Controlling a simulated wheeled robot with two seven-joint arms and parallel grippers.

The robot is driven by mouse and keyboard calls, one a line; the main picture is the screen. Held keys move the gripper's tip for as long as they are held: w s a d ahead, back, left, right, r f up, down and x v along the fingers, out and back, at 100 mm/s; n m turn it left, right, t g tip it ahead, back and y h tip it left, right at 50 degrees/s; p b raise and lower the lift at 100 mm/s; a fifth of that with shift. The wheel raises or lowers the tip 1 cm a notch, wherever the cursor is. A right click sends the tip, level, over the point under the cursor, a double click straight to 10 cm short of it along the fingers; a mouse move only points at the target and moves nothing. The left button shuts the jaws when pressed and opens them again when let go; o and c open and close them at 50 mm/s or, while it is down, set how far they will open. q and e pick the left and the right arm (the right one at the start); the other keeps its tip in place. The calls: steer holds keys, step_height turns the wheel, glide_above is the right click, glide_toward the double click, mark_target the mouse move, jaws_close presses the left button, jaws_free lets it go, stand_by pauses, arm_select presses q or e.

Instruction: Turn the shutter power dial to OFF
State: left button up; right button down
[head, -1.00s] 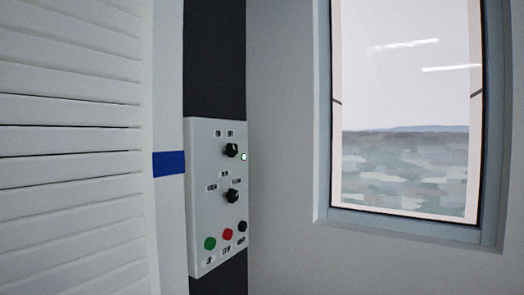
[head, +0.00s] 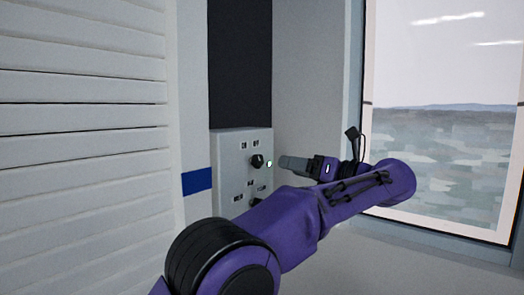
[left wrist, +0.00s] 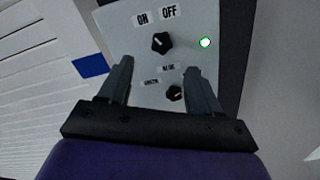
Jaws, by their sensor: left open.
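The shutter power dial is a black knob (head: 257,161) near the top of a light grey control panel (head: 228,150) in the head view. It also shows in the left wrist view (left wrist: 161,43), below the labels ON and OFF, with its pointer tip between them. A small lamp (left wrist: 205,43) to its right glows white-green. My left gripper (head: 283,162) is just right of the panel in the head view. In the left wrist view its fingers (left wrist: 157,68) are spread apart and empty, just below the dial and apart from it. The right gripper is not in view.
A second black knob (left wrist: 174,93) sits lower on the panel; my left arm partly covers the lower panel in the head view. White shutter slats (head: 80,150) and a blue stripe (head: 197,181) are at the left. A window (head: 440,130) is at the right.

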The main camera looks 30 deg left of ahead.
mark_target(261, 161)
arm_select(q)
steer(key=a+p, duration=0.1)
steer(key=a, duration=0.2)
steer(key=a+p, duration=0.1)
steer(key=a, duration=0.2)
steer(key=w+a+p, duration=0.1)
steer(key=a, duration=0.2)
steer(key=shift+a+r, duration=0.15)
steer(key=shift+a, duration=0.6)
steer(key=shift+w, duration=0.15)
steer(key=c, duration=1.1)
